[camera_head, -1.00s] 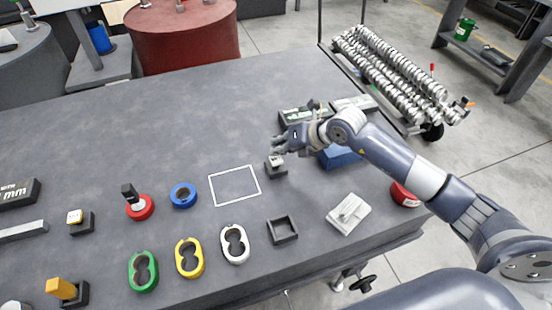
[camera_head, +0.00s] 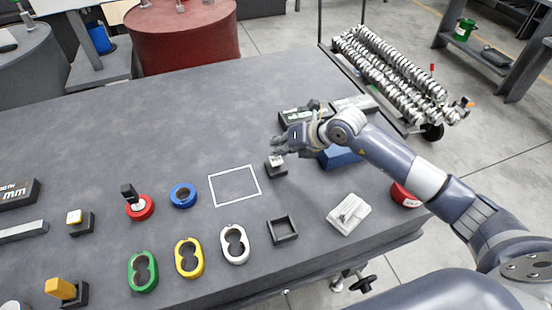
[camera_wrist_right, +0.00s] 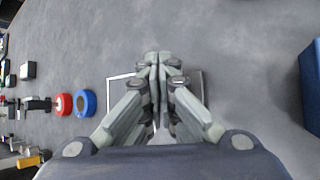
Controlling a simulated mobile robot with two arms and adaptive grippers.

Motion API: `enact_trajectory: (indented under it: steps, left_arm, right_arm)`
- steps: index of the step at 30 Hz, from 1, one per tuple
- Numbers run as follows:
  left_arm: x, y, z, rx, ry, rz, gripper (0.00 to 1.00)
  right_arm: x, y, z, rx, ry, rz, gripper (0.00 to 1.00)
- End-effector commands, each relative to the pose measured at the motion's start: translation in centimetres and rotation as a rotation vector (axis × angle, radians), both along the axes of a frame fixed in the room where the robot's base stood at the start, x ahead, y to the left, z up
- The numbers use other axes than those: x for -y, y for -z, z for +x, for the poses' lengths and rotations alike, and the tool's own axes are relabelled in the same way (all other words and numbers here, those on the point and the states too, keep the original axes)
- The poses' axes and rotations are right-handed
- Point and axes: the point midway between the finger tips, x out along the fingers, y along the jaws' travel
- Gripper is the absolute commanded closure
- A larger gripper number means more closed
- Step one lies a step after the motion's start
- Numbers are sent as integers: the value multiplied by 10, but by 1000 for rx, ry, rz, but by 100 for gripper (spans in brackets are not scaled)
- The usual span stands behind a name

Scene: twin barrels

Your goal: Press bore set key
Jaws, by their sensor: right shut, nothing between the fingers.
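A small black key block (camera_head: 277,170) with a pale cap stands on the grey table, just right of the white outlined square. I cannot read a label on it. My right gripper (camera_head: 278,150) is directly above and behind this block, fingers pointing down toward the cap. Whether they touch it I cannot tell. In the right wrist view the fingers (camera_wrist_right: 158,60) are shut together and empty, and they hide most of what lies below them. My left gripper is not in view.
Red (camera_head: 140,208) and blue (camera_head: 183,195) rings, and green, yellow and white (camera_head: 235,244) two-hole pieces, stand left and front. A black square frame (camera_head: 282,230) and a white block (camera_head: 348,214) lie nearer. A blue block (camera_head: 340,157) is beside my right arm. The table's middle is clear.

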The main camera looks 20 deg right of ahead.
Motion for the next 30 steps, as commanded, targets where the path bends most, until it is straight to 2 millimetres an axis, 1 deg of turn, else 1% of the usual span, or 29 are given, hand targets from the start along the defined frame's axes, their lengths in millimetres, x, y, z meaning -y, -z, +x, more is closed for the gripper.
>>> enact_trajectory:
  steps: [4, 16, 30]
  left_arm:
    - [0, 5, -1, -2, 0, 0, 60]
    - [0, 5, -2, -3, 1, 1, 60]
    - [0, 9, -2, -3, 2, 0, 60]
  right_arm:
    - [0, 7, 0, 0, 1, 1, 100]
    - [0, 7, 0, 0, 0, 0, 100]
    - [0, 13, 0, 0, 0, 0, 100]
